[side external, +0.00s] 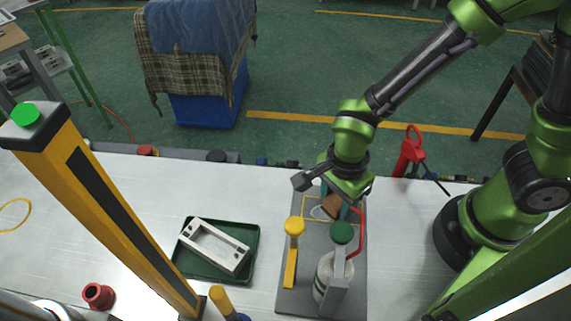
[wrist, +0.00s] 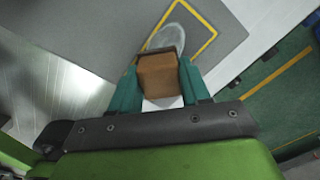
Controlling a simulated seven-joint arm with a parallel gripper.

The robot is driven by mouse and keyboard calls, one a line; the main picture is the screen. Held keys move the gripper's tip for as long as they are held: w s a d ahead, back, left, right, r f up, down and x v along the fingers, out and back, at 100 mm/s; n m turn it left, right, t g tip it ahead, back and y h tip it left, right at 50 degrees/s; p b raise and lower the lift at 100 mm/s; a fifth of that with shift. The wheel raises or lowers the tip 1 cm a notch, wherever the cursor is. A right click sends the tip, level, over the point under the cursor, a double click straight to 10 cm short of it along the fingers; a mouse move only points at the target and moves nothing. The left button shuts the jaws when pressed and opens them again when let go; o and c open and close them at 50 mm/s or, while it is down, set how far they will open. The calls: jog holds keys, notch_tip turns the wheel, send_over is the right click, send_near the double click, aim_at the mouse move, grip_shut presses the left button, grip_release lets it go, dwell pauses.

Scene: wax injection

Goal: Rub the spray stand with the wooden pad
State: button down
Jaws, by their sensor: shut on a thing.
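My gripper (side external: 333,203) points down with its teal fingers shut on the wooden pad (side external: 331,208), a brown block. The pad also shows between the fingers in the wrist view (wrist: 160,76). Below it is the grey plate of the spray stand (side external: 309,262), marked with a yellow outline. A pale oval patch (wrist: 169,40) lies inside the outline, just beyond the pad in the wrist view. The pad is at or just above the plate; I cannot tell whether it touches.
On the plate's near part stand a yellow-topped post (side external: 292,255) and a pale bottle (side external: 323,272) beside a green knob (side external: 342,233) and red handle (side external: 361,225). A green tray (side external: 190,270) holds a grey frame (side external: 216,247) to the left. A yellow column (side external: 120,215) rises further left.

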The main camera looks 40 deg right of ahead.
jog(key=shift+w+a+f, duration=0.15)
jog(key=shift+w+a, duration=1.55)
jog(key=shift+w, duration=0.2)
jog(key=shift+s+d, duration=3.15)
jog(key=shift+s, duration=0.25)
notch_tip(320, 180, up, 8)
jog(key=shift+r, duration=0.2)
jog(key=shift+f, duration=0.15)
send_over(354, 213)
jog(key=shift+f, duration=3)
jog(key=shift+f, duration=1)
